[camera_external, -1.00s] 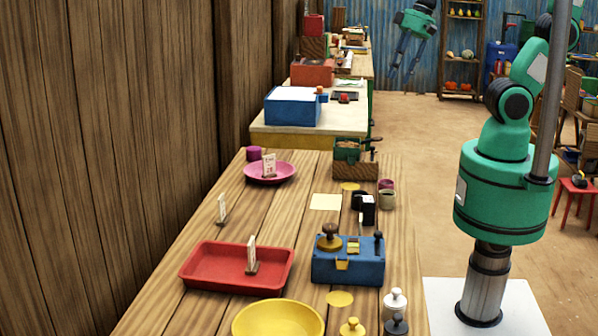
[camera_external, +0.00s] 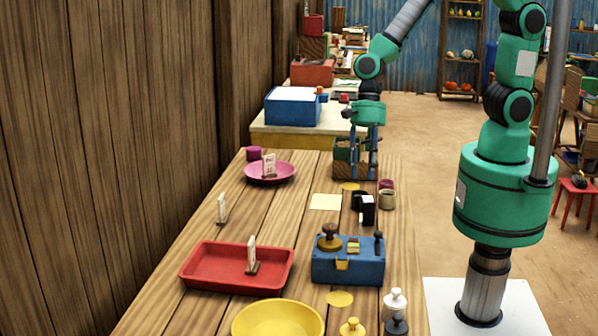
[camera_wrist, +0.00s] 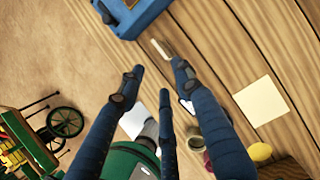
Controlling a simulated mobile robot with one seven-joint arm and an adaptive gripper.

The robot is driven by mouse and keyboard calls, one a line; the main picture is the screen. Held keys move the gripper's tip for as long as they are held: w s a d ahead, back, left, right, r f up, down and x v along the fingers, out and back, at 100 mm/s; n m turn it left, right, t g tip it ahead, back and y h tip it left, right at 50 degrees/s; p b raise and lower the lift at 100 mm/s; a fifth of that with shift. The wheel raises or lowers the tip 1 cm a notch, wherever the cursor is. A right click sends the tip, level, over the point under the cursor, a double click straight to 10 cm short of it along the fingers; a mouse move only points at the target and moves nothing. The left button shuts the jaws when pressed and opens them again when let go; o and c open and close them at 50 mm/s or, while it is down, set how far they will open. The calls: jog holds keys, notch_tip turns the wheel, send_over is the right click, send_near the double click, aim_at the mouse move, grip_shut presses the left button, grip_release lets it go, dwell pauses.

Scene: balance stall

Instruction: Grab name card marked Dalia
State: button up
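Three small white cards in wooden stands show in the external view; their writing is too small to read, so I cannot tell which says Dalia. One card (camera_external: 269,164) is on the pink plate (camera_external: 285,178), one card (camera_external: 222,208) stands on bare table by the left edge, and one card (camera_external: 252,252) is in the red tray (camera_external: 205,276). My gripper (camera_external: 362,176) is open and empty above the far right part of the table, right of all three cards. In the wrist view my gripper (camera_wrist: 158,82) has its fingers spread, with no card clearly recognisable.
A blue box with a brass knob (camera_external: 348,266), dark items (camera_external: 366,210) and small cups (camera_external: 387,199) line the table's right side. A cream paper (camera_external: 325,202) lies mid-table, also in the wrist view (camera_wrist: 262,101). A yellow bowl (camera_external: 240,326) is nearest. Bare planks lie between.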

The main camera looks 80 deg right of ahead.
jog(key=shift+a+f, duration=0.15)
jog(key=shift+f, duration=0.15)
jog(key=shift+f, duration=0.1)
jog(key=b, duration=0.2)
send_near(360, 231)
jog(key=d+f, duration=0.1)
jog(key=f, duration=0.1)
jog(key=shift+s+f, duration=0.25)
jog(key=shift+f, duration=0.15)
jog(key=shift+b+x, duration=1.3)
jog(key=shift+x, duration=1.3)
jog(key=shift+a, duration=0.1)
grip_shut()
